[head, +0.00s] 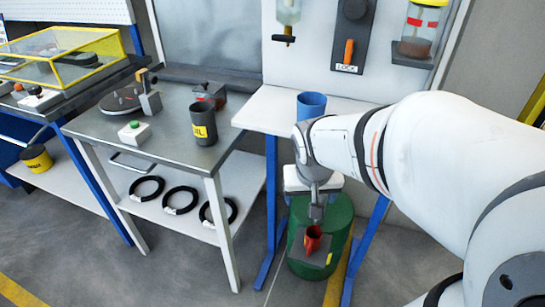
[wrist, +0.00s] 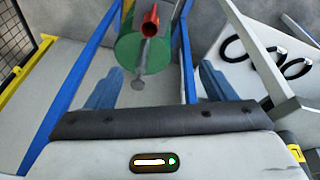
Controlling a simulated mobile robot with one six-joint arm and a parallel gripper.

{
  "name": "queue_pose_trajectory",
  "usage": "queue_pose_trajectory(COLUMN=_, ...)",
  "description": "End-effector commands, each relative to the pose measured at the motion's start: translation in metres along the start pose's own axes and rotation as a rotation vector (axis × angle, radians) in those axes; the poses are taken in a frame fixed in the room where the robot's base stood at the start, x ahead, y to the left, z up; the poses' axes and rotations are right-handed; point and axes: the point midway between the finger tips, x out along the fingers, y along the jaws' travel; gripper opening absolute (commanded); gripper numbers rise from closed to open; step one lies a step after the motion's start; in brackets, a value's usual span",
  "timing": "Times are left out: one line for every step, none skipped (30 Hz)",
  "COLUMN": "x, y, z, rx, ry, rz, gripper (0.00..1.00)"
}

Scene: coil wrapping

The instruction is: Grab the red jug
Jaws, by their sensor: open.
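The jug shows beyond the fingertips.
Blue bench legs (head: 271,205) stand on both sides of the drum. A blue cup (head: 311,105) is on the white bench above. The grey table (head: 165,125) at left carries a dark cup (head: 203,124); several black coils (head: 181,200) lie on its lower shelf.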

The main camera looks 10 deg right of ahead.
Motion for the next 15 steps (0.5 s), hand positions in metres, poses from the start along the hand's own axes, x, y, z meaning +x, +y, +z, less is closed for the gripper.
queue_pose_trajectory(x=0.048, y=0.002, z=0.001, rx=0.032, ry=0.002, rz=0.017, gripper=0.77)
queue_pose_trajectory(x=0.064, y=0.004, z=-0.001, rx=0.051, ry=0.007, rz=0.025, gripper=0.77)
queue_pose_trajectory(x=0.085, y=0.007, z=-0.004, rx=0.075, ry=0.015, rz=0.036, gripper=0.77)
queue_pose_trajectory(x=0.100, y=0.009, z=-0.007, rx=0.095, ry=0.022, rz=0.042, gripper=0.77)
queue_pose_trajectory(x=0.116, y=0.011, z=-0.009, rx=0.112, ry=0.028, rz=0.048, gripper=0.77)
queue_pose_trajectory(x=0.138, y=0.013, z=-0.012, rx=0.136, ry=0.035, rz=0.055, gripper=0.77)
queue_pose_trajectory(x=0.154, y=0.015, z=-0.013, rx=0.153, ry=0.040, rz=0.060, gripper=0.77)
queue_pose_trajectory(x=0.170, y=0.016, z=-0.015, rx=0.171, ry=0.047, rz=0.064, gripper=0.77)
queue_pose_trajectory(x=0.192, y=0.018, z=-0.018, rx=0.194, ry=0.054, rz=0.068, gripper=0.77)
queue_pose_trajectory(x=0.208, y=0.020, z=-0.019, rx=0.210, ry=0.058, rz=0.071, gripper=0.77)
queue_pose_trajectory(x=0.224, y=0.021, z=-0.020, rx=0.226, ry=0.064, rz=0.072, gripper=0.77)
queue_pose_trajectory(x=0.244, y=0.023, z=-0.021, rx=0.246, ry=0.070, rz=0.073, gripper=0.77)
queue_pose_trajectory(x=0.258, y=0.025, z=-0.022, rx=0.261, ry=0.074, rz=0.073, gripper=0.77)
queue_pose_trajectory(x=0.272, y=0.025, z=-0.023, rx=0.275, ry=0.078, rz=0.072, gripper=0.77)
queue_pose_trajectory(x=0.288, y=0.027, z=-0.024, rx=0.291, ry=0.084, rz=0.071, gripper=0.77)
